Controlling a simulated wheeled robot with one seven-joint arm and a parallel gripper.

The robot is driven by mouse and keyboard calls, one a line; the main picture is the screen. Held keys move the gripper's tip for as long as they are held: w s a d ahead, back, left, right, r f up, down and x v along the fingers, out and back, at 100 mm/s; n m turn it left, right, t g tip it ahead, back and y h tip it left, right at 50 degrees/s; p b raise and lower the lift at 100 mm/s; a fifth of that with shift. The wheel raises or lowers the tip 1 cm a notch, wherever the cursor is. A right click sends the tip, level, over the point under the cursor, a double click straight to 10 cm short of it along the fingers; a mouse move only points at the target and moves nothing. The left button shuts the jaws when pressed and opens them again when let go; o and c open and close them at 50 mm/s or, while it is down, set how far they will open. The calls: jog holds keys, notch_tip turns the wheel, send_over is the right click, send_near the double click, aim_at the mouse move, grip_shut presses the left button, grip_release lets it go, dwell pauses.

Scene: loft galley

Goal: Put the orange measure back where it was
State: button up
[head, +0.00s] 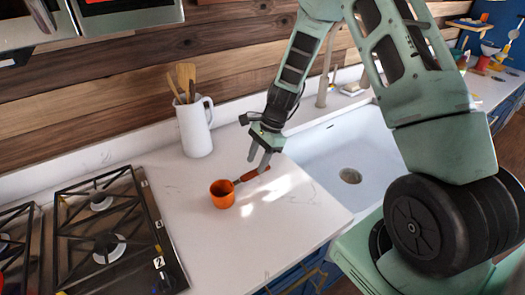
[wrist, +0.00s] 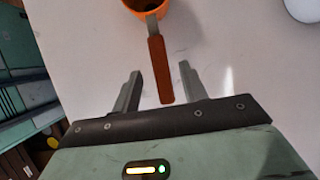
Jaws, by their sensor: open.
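The orange measure (head: 222,194) is a small cup with a long handle. It stands upright on the white counter between the hob and the sink. Its brown-red handle (head: 254,174) points toward the sink and my gripper. In the wrist view the cup (wrist: 152,10) is cut off at the top edge, and the handle (wrist: 160,70) reaches down between my fingers. My gripper (head: 258,161) is open, with one finger on each side of the handle's end. It also shows in the wrist view (wrist: 160,82), where gaps show on both sides of the handle.
A white jug (head: 194,128) with wooden utensils stands at the back, against the wall side. A gas hob (head: 105,230) is on the left. A white sink (head: 345,150) is on the right. The counter (head: 260,245) in front of the measure is clear.

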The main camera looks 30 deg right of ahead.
jog(key=b+v, duration=0.1)
jog(key=v, duration=0.3)
jog(key=shift+r, duration=0.2)
jog(key=s+a+r+n+g+h, duration=0.1)
jog(key=s+a+r+n, duration=0.45)
jog(key=a+n, duration=0.2)
jog(key=s+a+r+n+h, duration=0.1)
jog(key=s+a+r+n, duration=0.3)
jog(key=s+a+n, duration=0.4)
jog(key=s+a+r+n+h, duration=0.1)
jog(key=s+a+n, duration=0.1)
jog(key=s+n, duration=0.3)
jog(key=s+a+r+n+t+h, duration=0.1)
jog(key=s+a+r+n, duration=0.1)
jog(key=s+n, duration=0.3)
jog(key=s, duration=0.4)
jog(key=shift+a+r, duration=0.2)
jog(key=shift+a, duration=0.2)
